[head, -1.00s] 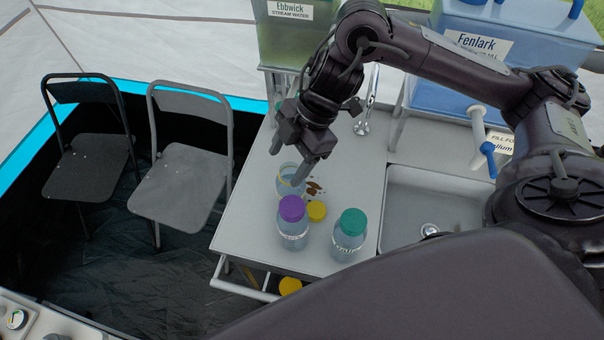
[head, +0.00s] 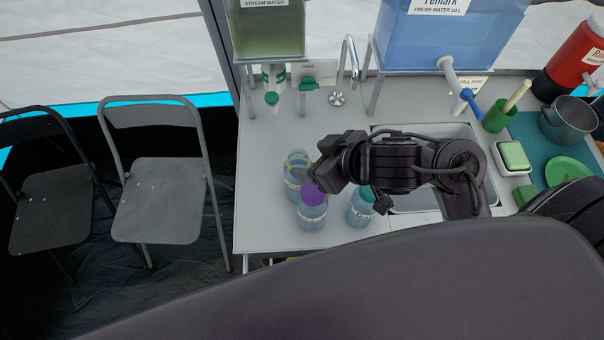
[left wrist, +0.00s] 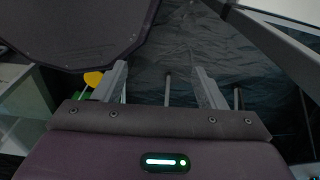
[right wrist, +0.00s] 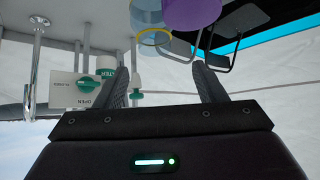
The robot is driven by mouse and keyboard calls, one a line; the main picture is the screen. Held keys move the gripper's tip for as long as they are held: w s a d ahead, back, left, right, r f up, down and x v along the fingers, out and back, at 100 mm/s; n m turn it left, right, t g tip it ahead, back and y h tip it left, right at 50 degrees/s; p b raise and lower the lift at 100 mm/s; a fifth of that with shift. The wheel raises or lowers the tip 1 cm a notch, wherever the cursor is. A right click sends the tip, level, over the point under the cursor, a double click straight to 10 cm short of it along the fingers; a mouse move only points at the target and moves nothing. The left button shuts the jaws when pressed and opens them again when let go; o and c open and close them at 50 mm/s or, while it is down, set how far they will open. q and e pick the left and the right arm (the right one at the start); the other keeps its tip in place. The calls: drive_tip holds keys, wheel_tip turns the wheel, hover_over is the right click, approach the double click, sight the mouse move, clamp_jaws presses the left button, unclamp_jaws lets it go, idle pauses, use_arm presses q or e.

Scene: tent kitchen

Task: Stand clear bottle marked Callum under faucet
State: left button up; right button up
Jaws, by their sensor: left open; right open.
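Three clear bottles stand upright at the counter's left: an uncapped one with a yellow neck ring (head: 293,184), a purple-capped one (head: 311,217) and a green-capped one (head: 357,212). Their names are too small to read, so I cannot tell which is Callum's. A white faucet with a blue handle (head: 462,95) juts from the Fenlark tank (head: 436,40) over the sink (head: 440,140). The right wrist view shows the yellow ring (right wrist: 155,37) beyond the fingers. My left gripper (left wrist: 162,78) is open and empty.
A chrome tap (head: 347,72) and a green tap (head: 272,98) under the stream-water tank (head: 266,30) stand at the back. A green cup (head: 495,119), sponge (head: 513,156) and pot (head: 567,122) are right of the sink. Folding chairs (head: 163,185) stand left.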

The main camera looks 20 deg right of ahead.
sight(292, 157)
drive_tip(key=b+x, duration=0.1)
drive_tip(key=x, duration=0.1)
drive_tip(key=b+x, duration=0.2)
drive_tip(key=x, duration=0.1)
drive_tip(key=d+b+x, duration=0.1)
drive_tip(key=b+x, duration=0.1)
drive_tip(key=shift+w+a+f, duration=0.1)
drive_tip(key=shift+a+f, duration=0.1)
drive_tip(key=shift+f, duration=0.35)
clamp_jaws()
drive_tip(key=shift+r, duration=0.15)
